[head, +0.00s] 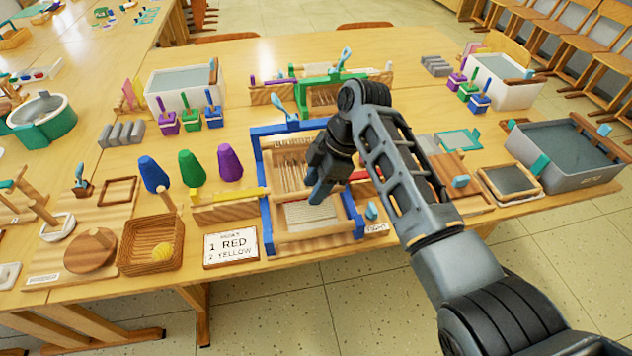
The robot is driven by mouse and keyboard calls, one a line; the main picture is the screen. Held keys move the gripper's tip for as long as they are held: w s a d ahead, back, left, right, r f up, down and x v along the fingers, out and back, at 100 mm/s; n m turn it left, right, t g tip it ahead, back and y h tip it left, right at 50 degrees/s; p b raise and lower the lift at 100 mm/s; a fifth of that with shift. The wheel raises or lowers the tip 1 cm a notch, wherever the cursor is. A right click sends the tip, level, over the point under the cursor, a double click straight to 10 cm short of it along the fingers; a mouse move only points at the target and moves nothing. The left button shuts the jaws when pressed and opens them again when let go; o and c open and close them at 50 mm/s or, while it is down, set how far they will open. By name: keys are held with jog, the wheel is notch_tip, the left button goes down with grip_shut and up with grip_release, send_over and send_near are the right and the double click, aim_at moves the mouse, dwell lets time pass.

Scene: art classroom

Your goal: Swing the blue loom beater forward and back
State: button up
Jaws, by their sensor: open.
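The blue loom (262,212) stands on the wooden table in the middle of the head view, with pale warp threads and woven cloth inside its frame. The blue crossbar (268,130), which looks like its beater, runs along the far side with a light-blue handle (282,110) standing up from it. My gripper (316,194) is open, pointing down over the right half of the loom, to the right of the handle and nearer me. Nothing shows between its fingers. My gripper and arm hide the loom's right part; contact with it cannot be told.
A green loom (332,78) stands behind. Blue, green and purple cones (230,163), a basket (150,246) and a sign (231,248) reading "1 RED 2 YELLOW" are left. A grey tub (566,180) and framed screen (511,182) are right. The table's front edge is close.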

grip_shut()
dwell(0.3)
dwell(0.4)
